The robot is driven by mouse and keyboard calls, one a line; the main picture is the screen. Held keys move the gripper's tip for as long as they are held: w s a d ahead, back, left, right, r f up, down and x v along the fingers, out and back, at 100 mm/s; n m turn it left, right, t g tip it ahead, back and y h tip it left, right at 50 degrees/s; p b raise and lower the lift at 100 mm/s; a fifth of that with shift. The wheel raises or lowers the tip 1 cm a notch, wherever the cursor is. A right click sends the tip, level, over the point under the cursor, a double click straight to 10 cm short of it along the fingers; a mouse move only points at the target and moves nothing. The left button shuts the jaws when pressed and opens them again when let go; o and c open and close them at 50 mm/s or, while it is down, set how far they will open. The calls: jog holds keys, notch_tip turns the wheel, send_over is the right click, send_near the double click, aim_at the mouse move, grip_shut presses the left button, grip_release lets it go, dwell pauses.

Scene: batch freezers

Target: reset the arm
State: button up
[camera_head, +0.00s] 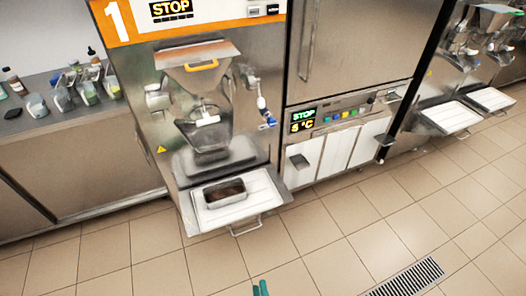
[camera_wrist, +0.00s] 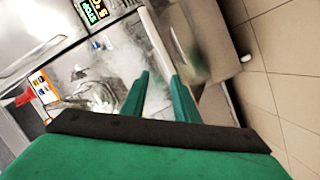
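My gripper's green fingertips (camera_head: 261,288) show at the bottom edge of the head view, over the floor in front of the machines. In the wrist view, my gripper (camera_wrist: 160,98) points toward the machine fronts. Its two green fingers stand apart with a gap between them and nothing held. The rest of my arm is out of the head view.
Batch freezer 1 (camera_head: 205,110) stands ahead, with a metal pan (camera_head: 224,194) on its pulled-out white tray (camera_head: 262,196). A unit with a control panel (camera_head: 330,116) stands to its right. A counter (camera_head: 60,122) with several bottles and jugs is at left. The tiled floor (camera_head: 330,235) in front is clear.

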jog(key=s+r+m+h, duration=0.1)
jog(key=s+r+m, duration=0.5)
jog(key=s+r, duration=0.3)
jog(key=s+d+r+m+h, duration=0.1)
jog(key=s+r+m, duration=0.6)
jog(key=r, duration=0.9)
jog(key=shift+s+r+g+h, duration=0.2)
jog(key=shift+s+g+h, duration=0.15)
jog(key=shift+s, duration=0.9)
